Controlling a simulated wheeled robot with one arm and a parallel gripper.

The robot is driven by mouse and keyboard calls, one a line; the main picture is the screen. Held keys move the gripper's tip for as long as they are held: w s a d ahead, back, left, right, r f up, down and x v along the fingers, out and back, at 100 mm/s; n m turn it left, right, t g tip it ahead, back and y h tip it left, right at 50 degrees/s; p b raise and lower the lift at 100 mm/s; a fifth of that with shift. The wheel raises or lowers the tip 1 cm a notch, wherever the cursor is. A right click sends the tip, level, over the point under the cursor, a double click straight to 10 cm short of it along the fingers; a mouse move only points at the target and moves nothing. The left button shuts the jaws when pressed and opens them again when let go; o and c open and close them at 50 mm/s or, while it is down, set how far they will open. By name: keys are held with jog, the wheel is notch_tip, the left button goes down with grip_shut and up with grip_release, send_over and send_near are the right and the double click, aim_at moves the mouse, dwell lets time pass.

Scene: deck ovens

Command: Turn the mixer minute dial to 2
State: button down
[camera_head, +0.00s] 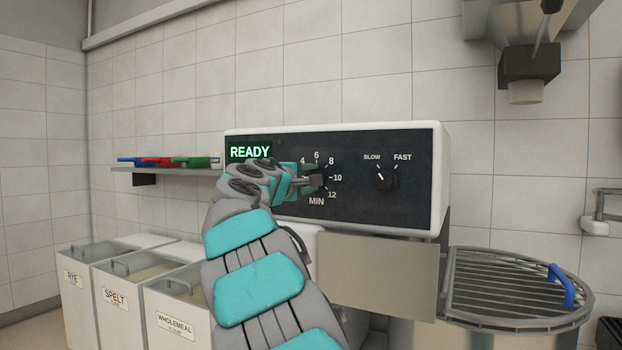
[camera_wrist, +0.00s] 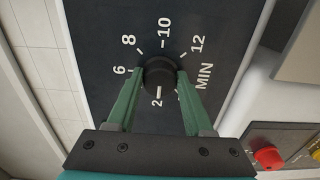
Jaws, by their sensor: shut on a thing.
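The black minute dial (camera_wrist: 159,74) sits on the mixer's dark control panel (camera_wrist: 95,25), ringed by white numbers, with MIN printed beside it. My gripper (camera_wrist: 159,73) is shut on the dial, with one green finger on each side. A white line at the dial's edge lies beside the 2; it seems to be the pointer, though the scale tick is close there. The fingers hide parts of the scale. In the head view, my gripper (camera_head: 316,181) covers the left side of the dial, and its pointer cannot be made out.
The panel (camera_head: 345,205) has a green READY display (camera_head: 250,152) and a SLOW/FAST knob (camera_head: 386,178) to the right. A bowl with a wire guard (camera_head: 500,287) stands at lower right. Flour bins (camera_head: 118,318) stand at left below a shelf (camera_head: 165,169) with coloured-handled tools.

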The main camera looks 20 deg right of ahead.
dwell(0.4)
jog(key=shift+c, duration=1.4)
grip_release()
jog(key=shift+a, duration=0.1)
jog(key=b+v, duration=0.1)
jog(key=v, duration=0.6)
jog(key=shift+s+a, duration=0.2)
jog(key=shift+a, duration=0.05)
